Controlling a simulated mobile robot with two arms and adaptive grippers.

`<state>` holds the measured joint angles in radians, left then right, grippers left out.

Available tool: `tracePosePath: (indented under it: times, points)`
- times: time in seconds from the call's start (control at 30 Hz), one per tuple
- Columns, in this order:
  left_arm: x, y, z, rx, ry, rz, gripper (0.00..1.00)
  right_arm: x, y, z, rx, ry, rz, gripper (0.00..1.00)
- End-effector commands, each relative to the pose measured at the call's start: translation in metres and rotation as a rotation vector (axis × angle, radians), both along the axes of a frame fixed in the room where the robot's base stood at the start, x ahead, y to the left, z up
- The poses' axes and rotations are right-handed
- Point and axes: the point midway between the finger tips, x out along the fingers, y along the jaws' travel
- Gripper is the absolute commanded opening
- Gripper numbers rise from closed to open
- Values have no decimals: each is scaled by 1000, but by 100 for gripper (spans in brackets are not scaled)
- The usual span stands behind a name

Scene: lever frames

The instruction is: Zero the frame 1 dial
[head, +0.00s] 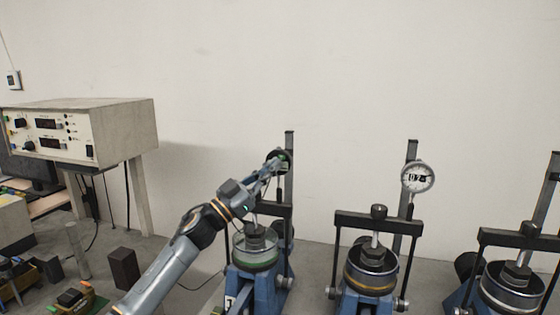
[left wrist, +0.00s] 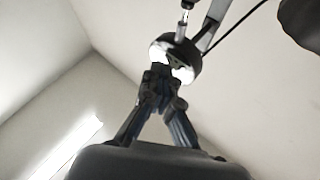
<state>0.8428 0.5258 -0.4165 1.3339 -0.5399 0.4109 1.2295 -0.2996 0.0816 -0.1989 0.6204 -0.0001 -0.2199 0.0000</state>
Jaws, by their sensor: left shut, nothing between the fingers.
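The frame 1 dial (head: 287,154) is a small round gauge on the upright post of the leftmost blue frame (head: 246,288). My left gripper (head: 276,163) is at the dial and covers most of its face, so I cannot read it. In the left wrist view the dial (left wrist: 180,51) shows from below, with a stem above it. The left fingertips (left wrist: 160,73) are together at its rim, with nothing held between them. I cannot tell whether they touch it. My right gripper is not in view.
A second blue frame (head: 346,301) with a white dial (head: 417,177) stands to the right, and a third frame (head: 476,297) at the right edge. A beige instrument box (head: 124,135) stands at left. A dark block (head: 123,268) sits near my left arm. The wall behind is bare.

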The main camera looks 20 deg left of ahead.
Motion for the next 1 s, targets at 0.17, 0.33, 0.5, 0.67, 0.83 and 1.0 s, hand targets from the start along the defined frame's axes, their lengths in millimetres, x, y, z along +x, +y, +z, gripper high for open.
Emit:
tracePosePath:
  times: [0.17,0.33,0.5,0.67,0.83,1.0]
  points:
    - [3,0,2,-1,-1,3,0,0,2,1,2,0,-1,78]
    - [5,1,3,-2,-2,4,0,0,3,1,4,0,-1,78]
    - [7,1,4,-4,-3,6,0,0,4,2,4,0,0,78]
    - [9,2,5,-5,-3,7,0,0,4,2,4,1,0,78]
    - [9,2,5,-6,-4,8,0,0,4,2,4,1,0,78]
    - [8,1,5,-5,-4,7,0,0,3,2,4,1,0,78]
